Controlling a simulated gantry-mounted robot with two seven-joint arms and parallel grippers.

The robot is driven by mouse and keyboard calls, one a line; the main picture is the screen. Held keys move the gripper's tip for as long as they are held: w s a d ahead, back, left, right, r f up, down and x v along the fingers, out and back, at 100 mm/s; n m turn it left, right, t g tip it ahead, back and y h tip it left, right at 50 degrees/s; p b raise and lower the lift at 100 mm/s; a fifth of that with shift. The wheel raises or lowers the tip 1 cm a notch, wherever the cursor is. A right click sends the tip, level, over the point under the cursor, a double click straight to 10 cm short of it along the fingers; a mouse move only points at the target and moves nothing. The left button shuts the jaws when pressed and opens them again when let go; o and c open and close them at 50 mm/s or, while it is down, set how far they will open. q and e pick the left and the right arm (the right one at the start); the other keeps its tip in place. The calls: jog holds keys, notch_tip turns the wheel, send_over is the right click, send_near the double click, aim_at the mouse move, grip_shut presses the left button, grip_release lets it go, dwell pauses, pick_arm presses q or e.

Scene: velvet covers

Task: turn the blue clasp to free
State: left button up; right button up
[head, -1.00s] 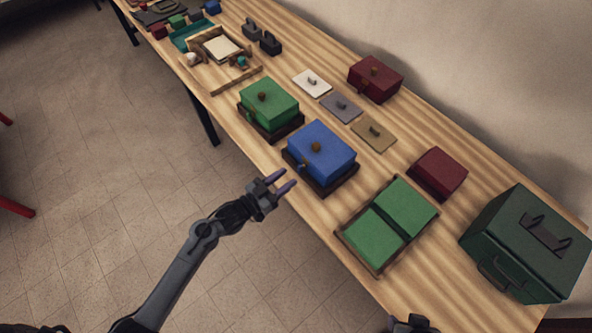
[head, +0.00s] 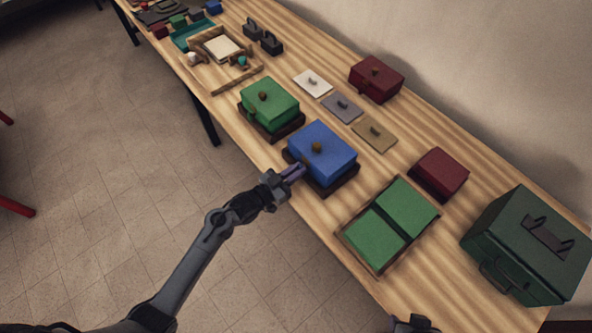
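The blue box (head: 322,148) with a brown knob on top sits on a dark base (head: 340,186) at the table's front edge. Its blue clasp is on the front face and is hidden behind my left fingertips, so how it is turned cannot be seen. My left gripper (head: 298,170) is at that face, its fingers drawn close together where the clasp was visible before. It looks shut on the clasp. Only a dark bit of my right gripper (head: 412,323) shows at the bottom edge; its fingers cannot be made out.
A green box (head: 270,98) on a dark base stands left of the blue one. A tray with green panels (head: 376,238) lies to the right. Small knobbed plates (head: 342,107) and a dark red box (head: 376,80) are behind. A dark green case (head: 525,245) stands far right.

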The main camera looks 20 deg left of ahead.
pick_arm(q)
jog(key=shift+r, duration=0.1)
grip_shut()
jog(key=n+p, duration=0.3)
jog(key=shift+r+n, duration=0.1)
jog(key=shift+n, duration=0.2)
jog(key=n+p, duration=0.3)
jog(key=n, duration=0.1)
jog(key=shift+w+a+n, duration=0.1)
jog(key=shift+n, duration=0.2)
jog(key=n+p, duration=0.2)
jog(key=n, duration=0.3)
jog(key=shift+f+p, duration=0.2)
jog(key=shift+p, duration=0.1)
jog(key=shift+f+n+p, duration=0.15)
jog(key=shift+n+p, duration=0.55)
jog(key=shift+n, duration=1.7)
jog(key=o, duration=0.7)
grip_release()
jog(key=shift+a, duration=0.1)
